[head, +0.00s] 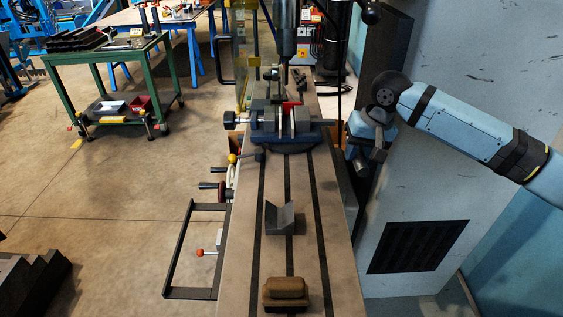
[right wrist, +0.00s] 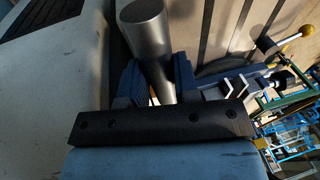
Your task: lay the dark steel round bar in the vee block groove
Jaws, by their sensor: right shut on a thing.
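The vee block (head: 286,218) is a small grey block with its groove open upward, standing on the long slotted machine table (head: 234,270). My right gripper (head: 362,150) hangs at the right side of the table, beside the vise and farther back than the vee block. In the right wrist view the steel round bar (right wrist: 148,45) is a smooth grey cylinder with a flat round end. The jaws of my right gripper (right wrist: 155,88) are shut on it. My left gripper is not in view.
A blue and grey vise (head: 287,125) is on the table behind the vee block. A brown block (head: 285,288) lies at the table's near end. The table is clear around the vee block. A pale machine body (head: 420,205) with a dark vent is to the right.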

